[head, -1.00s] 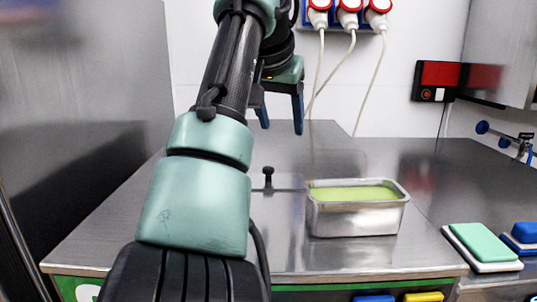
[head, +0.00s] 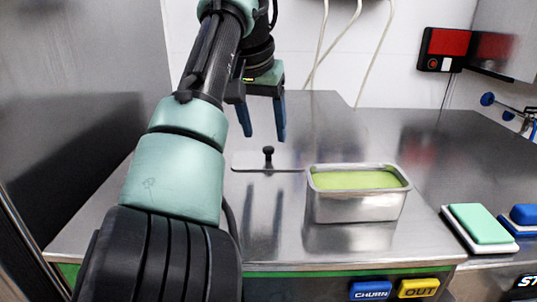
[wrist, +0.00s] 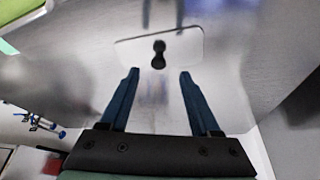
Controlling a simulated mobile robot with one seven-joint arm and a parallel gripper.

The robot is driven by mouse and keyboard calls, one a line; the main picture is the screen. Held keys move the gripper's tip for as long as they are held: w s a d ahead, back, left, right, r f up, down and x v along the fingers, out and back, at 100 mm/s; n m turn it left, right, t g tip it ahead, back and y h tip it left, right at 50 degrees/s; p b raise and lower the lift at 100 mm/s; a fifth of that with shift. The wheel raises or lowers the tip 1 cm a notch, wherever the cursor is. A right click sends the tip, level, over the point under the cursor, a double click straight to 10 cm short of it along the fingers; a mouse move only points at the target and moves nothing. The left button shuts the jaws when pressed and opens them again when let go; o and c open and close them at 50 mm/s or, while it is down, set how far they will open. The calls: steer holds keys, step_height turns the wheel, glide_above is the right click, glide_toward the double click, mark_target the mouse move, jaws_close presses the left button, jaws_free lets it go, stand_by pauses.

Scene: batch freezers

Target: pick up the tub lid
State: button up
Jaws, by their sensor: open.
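The tub lid (head: 247,161) is a flat grey plate with a black knob (head: 268,152) standing up from it. It lies on the steel counter, left of the metal tub. In the wrist view the lid (wrist: 185,46) lies beyond the fingertips, its knob (wrist: 158,54) roughly in line with the gap between the fingers. My gripper (head: 262,138) is open and empty, with blue fingers pointing down. It is above the counter and apart from the lid. In the wrist view the gripper (wrist: 159,72) has its two fingers spread wide.
A metal tub (head: 355,207) with green contents stands right of the lid, close to it. Green (head: 479,223) and blue pads sit at the right. CHURN (head: 370,290) and OUT (head: 419,288) buttons are on the front. The counter's back (head: 310,115) is clear.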

mark_target(268, 148)
steer(key=shift+p+x, duration=1.15)
steer(key=shift+x, duration=1.15)
steer(key=shift+s+d, duration=0.1)
steer(key=shift+s, duration=0.05)
jaws_close()
